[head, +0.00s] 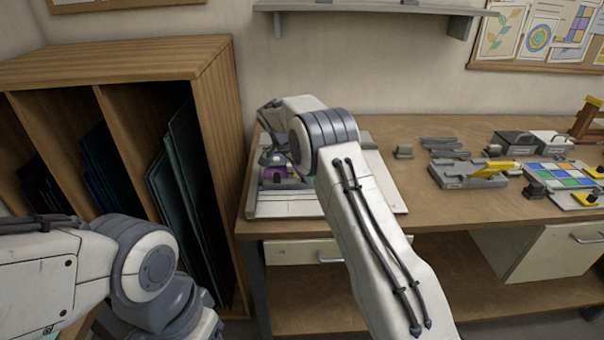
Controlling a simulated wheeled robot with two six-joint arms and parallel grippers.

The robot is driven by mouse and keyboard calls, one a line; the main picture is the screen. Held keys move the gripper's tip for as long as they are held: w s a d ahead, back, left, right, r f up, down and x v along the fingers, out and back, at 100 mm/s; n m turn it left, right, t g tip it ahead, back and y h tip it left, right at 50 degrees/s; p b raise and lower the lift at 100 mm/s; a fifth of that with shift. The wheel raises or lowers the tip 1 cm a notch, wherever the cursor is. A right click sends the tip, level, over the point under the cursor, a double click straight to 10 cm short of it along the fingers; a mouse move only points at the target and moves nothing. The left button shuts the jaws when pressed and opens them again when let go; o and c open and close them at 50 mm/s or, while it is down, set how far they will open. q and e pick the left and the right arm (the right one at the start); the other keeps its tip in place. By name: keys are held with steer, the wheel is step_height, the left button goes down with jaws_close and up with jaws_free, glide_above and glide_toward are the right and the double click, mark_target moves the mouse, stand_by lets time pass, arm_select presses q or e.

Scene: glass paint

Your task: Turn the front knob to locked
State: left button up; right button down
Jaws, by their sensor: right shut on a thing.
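My right arm reaches over a pale flat board (290,208) at the left end of the workbench. My right gripper (270,158) points down at the board's left part, beside a purple piece (275,174). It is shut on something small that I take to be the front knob. The knob itself is hidden by the gripper and wrist, so its turn position cannot be read. A bit of green shows just right of the purple piece. My left forearm and wrist fill the lower left, and the left gripper is out of view.
A wooden rack (215,60) with dark glass sheets stands left of the workbench (425,213). Right of the board are small grey blocks, a grey tool with a yellow handle (485,171) and a coloured glass panel (565,180). A shelf (370,8) hangs above.

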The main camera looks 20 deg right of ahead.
steer(key=shift+c, duration=2.3)
jaws_free()
steer(key=b+v, duration=0.1)
steer(key=v, duration=0.9)
steer(key=shift+a+r, duration=0.15)
steer(key=shift+r, duration=0.05)
steer(key=shift+s+a, duration=0.1)
